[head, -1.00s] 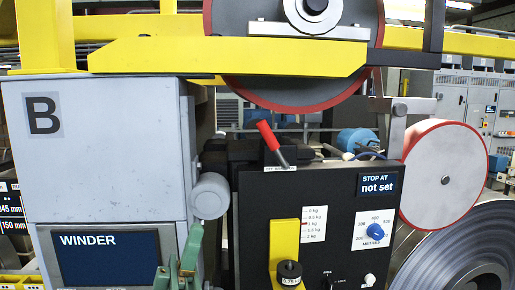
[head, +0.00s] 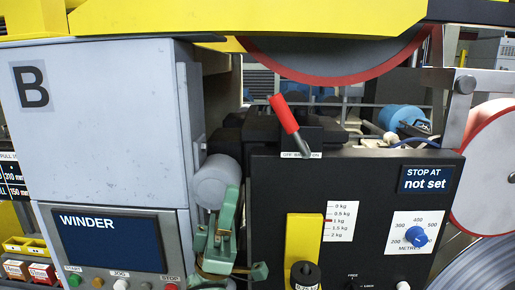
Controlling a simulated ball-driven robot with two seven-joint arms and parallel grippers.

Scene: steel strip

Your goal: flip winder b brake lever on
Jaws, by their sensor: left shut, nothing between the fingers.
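The brake lever (head: 287,115) has a red handle on a grey stem. It stands on top of the black winder panel (head: 270,190) and leans to the left, towards the OFF end of its small label (head: 301,155). The label's wording is partly hidden by the stem. My green left gripper (head: 228,215) is shut and empty, below and left of the lever, in front of the gap between the grey cabinet and the black panel. It is apart from the lever. My right gripper is not in view.
The grey cabinet (head: 105,120) marked B, with its WINDER screen (head: 110,240), stands left. A grey cylinder (head: 217,182) sits just above my gripper. A yellow beam (head: 330,22) and red-rimmed disc (head: 340,65) hang above the lever. A metres dial (head: 416,237) is at right.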

